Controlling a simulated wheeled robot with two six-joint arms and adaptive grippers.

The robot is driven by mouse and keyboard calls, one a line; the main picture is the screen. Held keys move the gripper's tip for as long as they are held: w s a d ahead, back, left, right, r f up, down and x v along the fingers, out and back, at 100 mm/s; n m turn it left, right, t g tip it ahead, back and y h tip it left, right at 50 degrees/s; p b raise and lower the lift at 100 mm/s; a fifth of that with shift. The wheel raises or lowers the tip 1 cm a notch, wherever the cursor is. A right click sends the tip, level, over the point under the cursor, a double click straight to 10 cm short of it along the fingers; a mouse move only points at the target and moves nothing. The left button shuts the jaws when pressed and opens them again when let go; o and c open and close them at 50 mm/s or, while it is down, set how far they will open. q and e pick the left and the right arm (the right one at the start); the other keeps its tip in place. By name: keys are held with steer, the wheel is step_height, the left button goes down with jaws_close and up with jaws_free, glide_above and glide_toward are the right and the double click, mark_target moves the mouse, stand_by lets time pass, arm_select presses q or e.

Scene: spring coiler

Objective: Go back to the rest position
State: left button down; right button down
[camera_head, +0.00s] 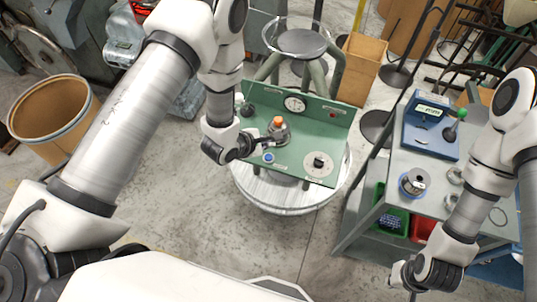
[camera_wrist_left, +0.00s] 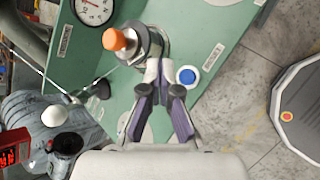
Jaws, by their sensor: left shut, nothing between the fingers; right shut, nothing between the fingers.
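My left gripper (camera_head: 266,145) is over the green panel of the spring coiler (camera_head: 312,118), its fingertips close to the metal cylinder with an orange knob (camera_head: 278,122). In the left wrist view its fingers (camera_wrist_left: 161,75) are together with nothing between them, beside the cylinder's orange knob (camera_wrist_left: 114,40) and the blue button (camera_wrist_left: 187,76). I cannot tell whether the fingertips touch the cylinder. My right gripper (camera_head: 411,284) is shut and empty, low at the right, in front of the side table.
A brown bin (camera_head: 50,112) stands at the left. Floor in the middle foreground is clear.

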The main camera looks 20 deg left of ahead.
stand_by(0.5)
arm_select(q)
steer(key=s+a+f+m+g+y+b, duration=0.1)
steer(key=s+a+f+m+g+b, duration=0.1)
steer(key=s+f+m, duration=0.4)
steer(key=s+a+f+m+g+y+b, duration=0.1)
steer(key=s+a+f+m+g+b, duration=0.2)
steer(key=s+f+m+b, duration=0.3)
steer(key=s+a+f+m+g+y+b, duration=0.2)
steer(key=s+f+m, duration=0.5)
steer(key=s, duration=0.7)
steer(key=a+m+g+b, duration=0.1)
steer(key=a+m+b, duration=0.1)
steer(key=b, duration=0.1)
steer(key=shift+s+a, duration=0.25)
steer(key=shift+a, duration=0.05)
